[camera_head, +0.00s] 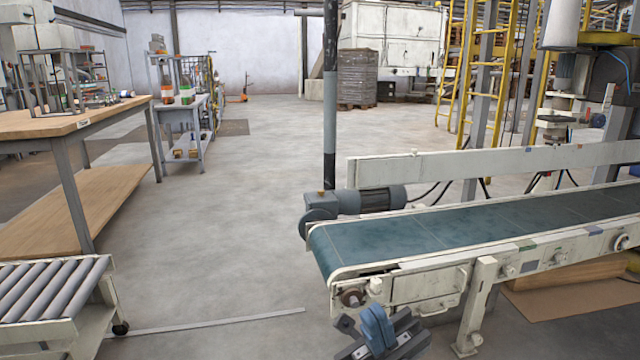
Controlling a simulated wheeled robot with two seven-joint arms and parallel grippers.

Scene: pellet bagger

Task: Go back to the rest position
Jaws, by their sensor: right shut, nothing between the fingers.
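My right gripper (377,326) shows at the bottom edge, right of centre, just in front of the near end of the conveyor. Its blue fingers are together with nothing between them, and dark grey parts show around them. The rest of the right arm is out of the frame. My left gripper is not in view.
A conveyor with a blue-green belt (450,235) and a white frame fills the right, its motor (365,201) at the near end. A roller table (50,290) and a wooden workbench (75,122) stand at the left. The floor (225,210) between them is clear.

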